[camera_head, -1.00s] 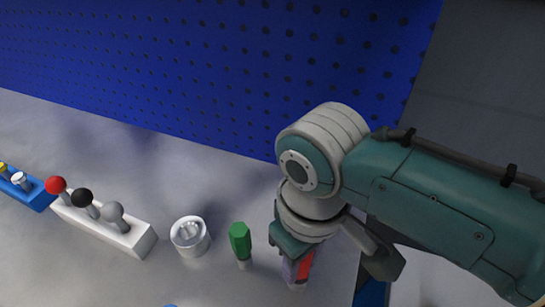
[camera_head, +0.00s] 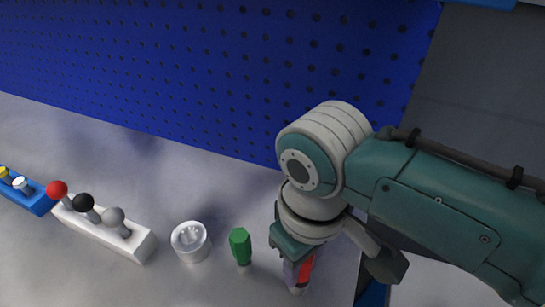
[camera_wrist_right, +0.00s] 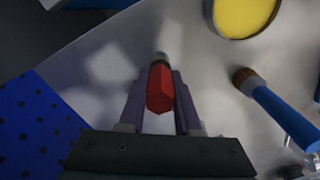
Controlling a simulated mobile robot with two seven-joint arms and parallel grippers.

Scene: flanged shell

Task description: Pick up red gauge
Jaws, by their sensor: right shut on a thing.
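The red gauge has a red six-sided handle (camera_wrist_right: 160,90) and a thin dark and grey tip. In the wrist view it lies between the two purple-grey fingers of my right gripper (camera_wrist_right: 160,103), which is shut on it. In the head view only a strip of the red handle (camera_head: 306,268) shows beside the fingers of my right gripper (camera_head: 297,274), which points down near the front of the grey table. My left gripper is in no view.
A green-handled gauge (camera_head: 240,245) stands just left of my gripper. A blue pegboard (camera_head: 200,70) rises behind.

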